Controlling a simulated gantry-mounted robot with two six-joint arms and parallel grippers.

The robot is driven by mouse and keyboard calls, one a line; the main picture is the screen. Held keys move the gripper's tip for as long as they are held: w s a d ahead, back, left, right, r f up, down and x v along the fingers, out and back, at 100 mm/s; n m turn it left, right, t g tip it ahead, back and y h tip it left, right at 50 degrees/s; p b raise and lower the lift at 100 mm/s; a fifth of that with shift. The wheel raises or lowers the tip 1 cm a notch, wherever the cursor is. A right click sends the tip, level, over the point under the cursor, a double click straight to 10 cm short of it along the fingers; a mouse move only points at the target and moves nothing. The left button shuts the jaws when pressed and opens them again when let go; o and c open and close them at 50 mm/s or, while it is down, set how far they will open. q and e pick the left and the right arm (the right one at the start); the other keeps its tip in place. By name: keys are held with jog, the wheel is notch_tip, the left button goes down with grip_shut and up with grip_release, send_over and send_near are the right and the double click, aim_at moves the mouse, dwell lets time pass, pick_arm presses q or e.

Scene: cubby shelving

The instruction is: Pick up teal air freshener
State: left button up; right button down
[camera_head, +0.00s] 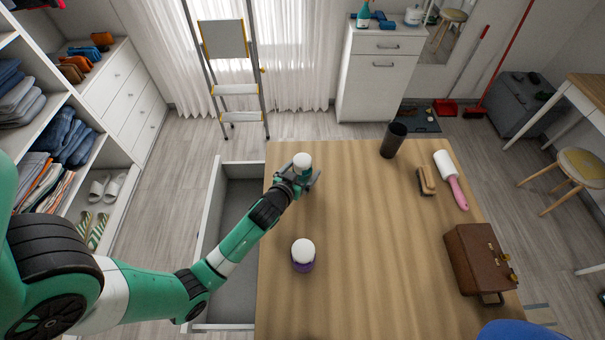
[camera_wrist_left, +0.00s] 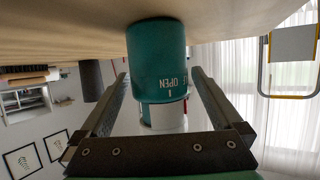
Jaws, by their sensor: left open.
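The teal air freshener (camera_head: 302,163) stands upright near the far left corner of the wooden table, its white top showing and its lower part mostly hidden by my gripper. In the left wrist view, which is upside down, its teal body (camera_wrist_left: 157,50) with the word OPEN fills the middle. My left gripper (camera_head: 307,181) is open, with one finger on each side of the air freshener. In the wrist view, gaps show between the fingers (camera_wrist_left: 158,82) and its body. My right gripper is not in view.
A purple air freshener with a white top (camera_head: 303,254) stands nearer on the table. The table's middle is clear.

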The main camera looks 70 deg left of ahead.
pick_arm(q)
jog(key=c, duration=1.3)
jog(key=shift+c, duration=0.7)
jog(key=shift+r, duration=0.2)
